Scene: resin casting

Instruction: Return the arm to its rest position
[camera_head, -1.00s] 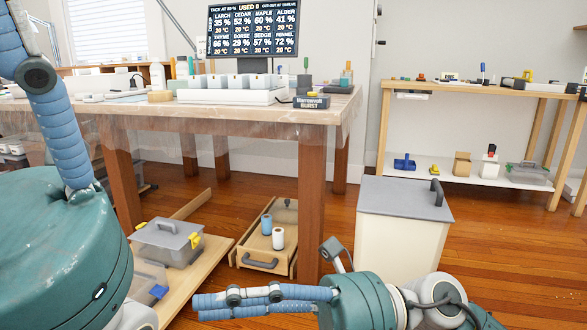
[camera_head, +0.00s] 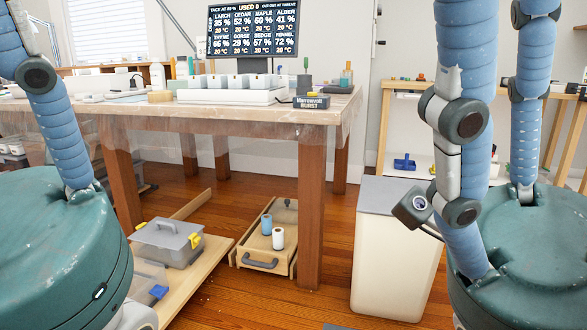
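My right gripper (camera_head: 500,70) stands upright at the right, its green palm low and its blue ribbed fingers pointing up past the top edge. The fingers stand apart with wall showing between them, and I see nothing held; the tips are out of view. My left gripper (camera_head: 55,110) is at the left edge, with its green palm at the bottom left and one blue finger pointing up. Its other fingers and tips are out of frame, so its opening does not show.
A workbench (camera_head: 230,113) with a white mould block (camera_head: 230,97) and a screen (camera_head: 253,30) fills the middle. Under it are a lidded bin (camera_head: 165,243) and a wooden drawer (camera_head: 250,255). A cream cabinet (camera_head: 395,245) stands beside my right gripper, before a wooden shelf (camera_head: 400,85).

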